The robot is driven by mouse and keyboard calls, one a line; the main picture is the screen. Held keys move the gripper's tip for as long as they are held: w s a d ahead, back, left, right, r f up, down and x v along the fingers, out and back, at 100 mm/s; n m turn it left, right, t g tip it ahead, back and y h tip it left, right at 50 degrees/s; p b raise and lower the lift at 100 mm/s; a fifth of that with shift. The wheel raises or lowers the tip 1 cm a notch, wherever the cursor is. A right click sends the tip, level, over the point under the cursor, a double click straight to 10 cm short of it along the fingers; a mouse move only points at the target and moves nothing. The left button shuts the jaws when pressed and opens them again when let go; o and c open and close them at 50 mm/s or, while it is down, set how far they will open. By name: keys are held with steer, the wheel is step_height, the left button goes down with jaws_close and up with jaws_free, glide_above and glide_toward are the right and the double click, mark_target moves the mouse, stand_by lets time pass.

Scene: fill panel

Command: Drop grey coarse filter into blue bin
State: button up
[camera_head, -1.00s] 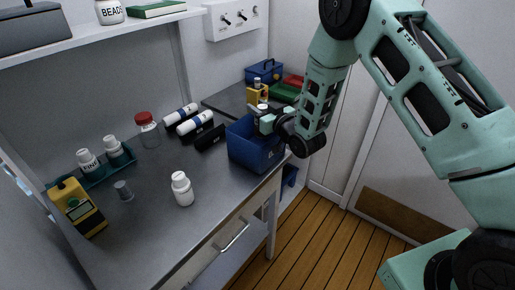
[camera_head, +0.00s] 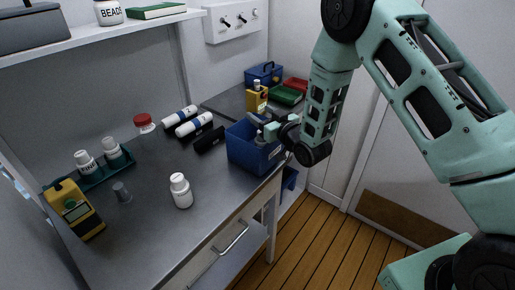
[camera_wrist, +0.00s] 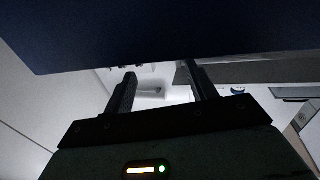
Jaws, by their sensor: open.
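The blue bin (camera_head: 252,157) stands at the right end of the grey bench. My gripper (camera_head: 262,124) is at the bin's open top, tilted into its mouth. In the wrist view the two fingers of my gripper (camera_wrist: 160,85) are apart with nothing seen held between them, and a dark blue surface, likely the bin wall, fills the top. The inside of the bin is mostly hidden.
White and black cylinders (camera_head: 195,124) lie left of the bin. A white bottle (camera_head: 181,190), a red-capped jar (camera_head: 145,132), a teal rack (camera_head: 98,176) and a yellow meter (camera_head: 74,210) stand on the bench. A yellow bottle (camera_head: 257,99) is behind the bin.

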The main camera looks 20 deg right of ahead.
steer(key=b+v, duration=0.2)
steer(key=v, duration=1.3)
steer(key=shift+s+b, duration=0.2)
steer(key=shift+b, duration=0.2)
steer(key=shift+d, duration=0.15)
steer(key=s+a+n+g+h, duration=0.2)
steer(key=s+a+g, duration=0.3)
steer(key=a+g, duration=0.45)
steer(key=s+a+r+g+h, duration=0.1)
steer(key=s+r+g+h, duration=0.1)
steer(key=s, duration=0.9)
steer(key=s+a+r+n+g+h, duration=0.1)
steer(key=s+r+g, duration=0.2)
steer(key=s, duration=0.9)
steer(key=shift+a+r+n+g+h, duration=0.2)
steer(key=shift+r+n+g+h, duration=0.15)
steer(key=shift+g, duration=0.8)
